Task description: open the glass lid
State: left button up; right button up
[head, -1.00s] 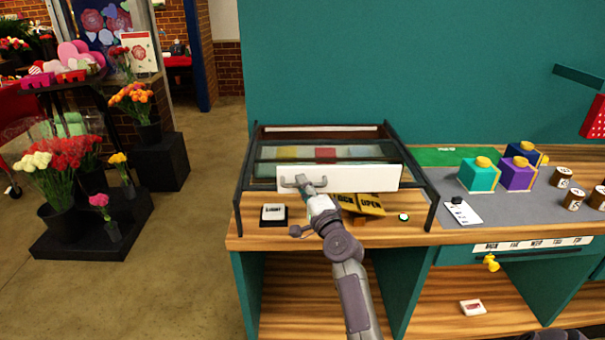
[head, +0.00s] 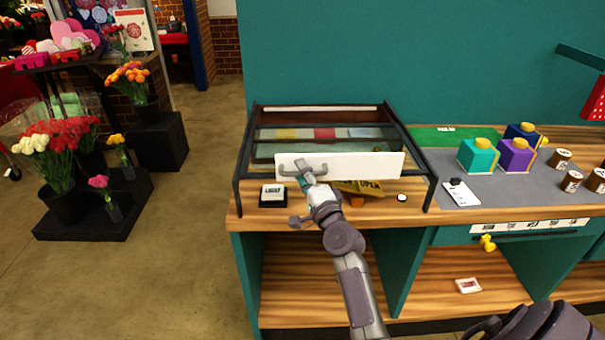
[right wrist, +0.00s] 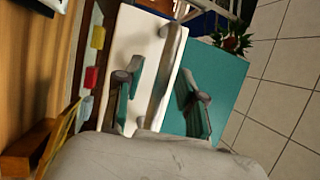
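The glass lid (head: 375,145) covers a dark-framed case on the counter, with coloured pieces visible beneath. A white panel (head: 365,166) runs along its front, with a grey handle (head: 284,171) near its left end. My right gripper (head: 301,196) is in front of this handle. In the right wrist view, the grey handle bar (right wrist: 166,65) stands against the white panel (right wrist: 140,45). The fingers of my right gripper (right wrist: 158,98) are spread on either side of the bar, with visible gaps. My left gripper is not in view; the dark part at bottom right is mine.
A light switch box (head: 272,194) and a yellow "open" sign (head: 362,188) are on the counter near my right gripper. Teal (head: 477,157) and purple (head: 515,157) boxes stand on the grey mat at right. Flower stands fill the left; the floor between is clear.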

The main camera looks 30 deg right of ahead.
jog(key=v, duration=1.2)
dwell(0.4)
jog(key=a+f+n+g+y, duration=0.1)
jog(key=a+f+n+g, duration=0.15)
jog(key=f, duration=0.85)
jog(key=a+f+n+g+y, duration=0.1)
jog(key=a+f+n+g, duration=0.15)
jog(key=f, duration=0.95)
jog(key=s+a+f+n+g+y, duration=0.1)
jog(key=s+a+f+n+g, duration=0.2)
jog(key=f, duration=0.5)
jog(key=s+a+f+n+g+y, duration=0.1)
jog(key=s+f+n+g, duration=0.1)
jog(key=s+f, duration=0.45)
jog(key=s+a+f+n+g, duration=0.3)
jog(key=s+f+n+g, duration=0.15)
jog(key=s+f, duration=0.9)
jog(key=s+f+n+g, duration=0.2)
jog(key=s+f+n, duration=0.1)
jog(key=s, duration=0.6)
jog(key=s+f+n+g, duration=0.2)
jog(key=s+f+n, duration=0.2)
jog(key=s, duration=0.5)
jog(key=shift+s+d+f+h, duration=0.2)
jog(key=shift+f+h, duration=0.2)
jog(key=shift+f, duration=0.55)
